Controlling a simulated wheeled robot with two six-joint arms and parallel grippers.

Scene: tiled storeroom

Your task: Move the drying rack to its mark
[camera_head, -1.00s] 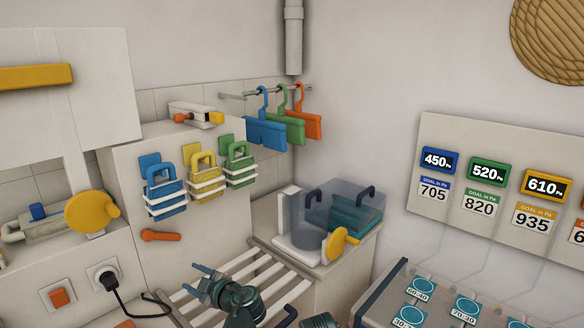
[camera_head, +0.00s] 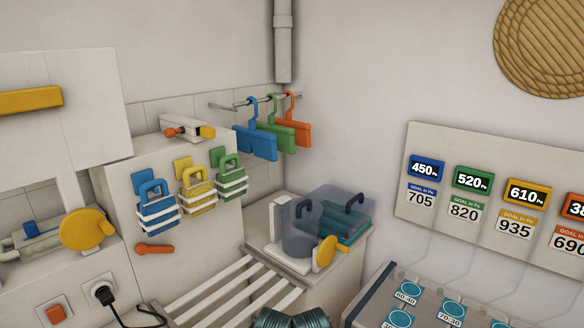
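A rack of pale slats (camera_head: 222,284), which looks like the drying rack, lies at the bottom centre, in front of the grey cabinet. Its near end is cut off by the picture's lower edge. No mark for it can be made out. Neither gripper's fingers are in view, so I cannot see whether either touches the rack.
A pale counter (camera_head: 345,258) right of the slats carries a clear box (camera_head: 350,205) and a yellow knob (camera_head: 325,253). A black plug and cable (camera_head: 106,296) are at left. Coloured tags (camera_head: 256,143) hang from a rail.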

